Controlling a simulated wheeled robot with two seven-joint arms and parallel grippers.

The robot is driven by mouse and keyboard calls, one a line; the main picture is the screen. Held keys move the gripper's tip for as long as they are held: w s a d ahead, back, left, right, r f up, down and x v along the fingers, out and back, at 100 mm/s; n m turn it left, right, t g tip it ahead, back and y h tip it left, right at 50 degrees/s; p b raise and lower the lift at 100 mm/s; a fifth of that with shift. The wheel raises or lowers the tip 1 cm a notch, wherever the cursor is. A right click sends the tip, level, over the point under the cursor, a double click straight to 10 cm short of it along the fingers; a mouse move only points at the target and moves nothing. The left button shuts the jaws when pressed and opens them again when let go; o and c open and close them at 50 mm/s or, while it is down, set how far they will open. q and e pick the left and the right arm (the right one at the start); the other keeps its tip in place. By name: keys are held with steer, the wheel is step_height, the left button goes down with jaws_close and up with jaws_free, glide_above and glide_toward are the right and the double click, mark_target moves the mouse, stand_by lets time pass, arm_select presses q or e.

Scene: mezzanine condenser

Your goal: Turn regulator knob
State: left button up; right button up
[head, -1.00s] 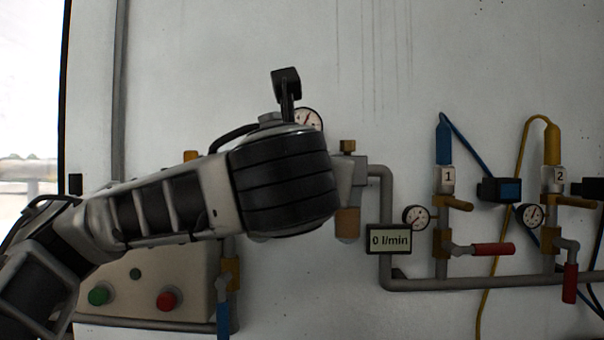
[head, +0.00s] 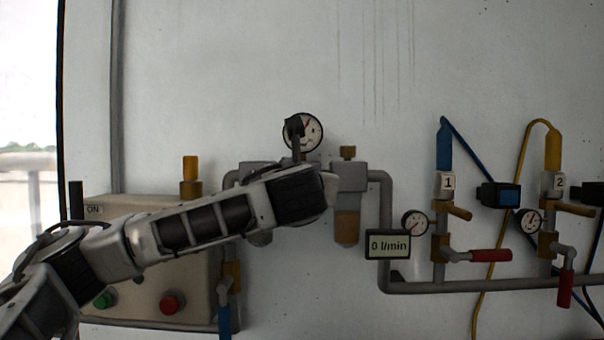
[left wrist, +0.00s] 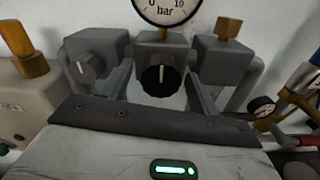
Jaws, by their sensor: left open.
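The black ribbed regulator knob (left wrist: 160,80) with a white mark pointing up sits on the front of the grey middle block, below a round bar gauge (left wrist: 166,10). In the left wrist view my open left gripper (left wrist: 159,73) has one finger on each side of the knob, with visible gaps. In the head view my left arm covers the knob and the gripper fingers. The gauge (head: 308,132) shows there above my wrist, partly hidden. My right gripper is not in view.
A grey block with a grey dial (left wrist: 84,72) is left of the knob; a brass-topped filter block (head: 348,177) is right. A control box (head: 130,275) with buttons stands lower left. A "0 l/min" display (head: 388,245), pipes and red-handled valves (head: 490,255) lie right.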

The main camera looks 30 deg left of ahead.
arm_select(q)
steer(key=shift+w+a, duration=0.2)
steer(key=shift+w, duration=0.15)
steer(key=c, duration=1)
steer(key=shift+o, duration=0.2)
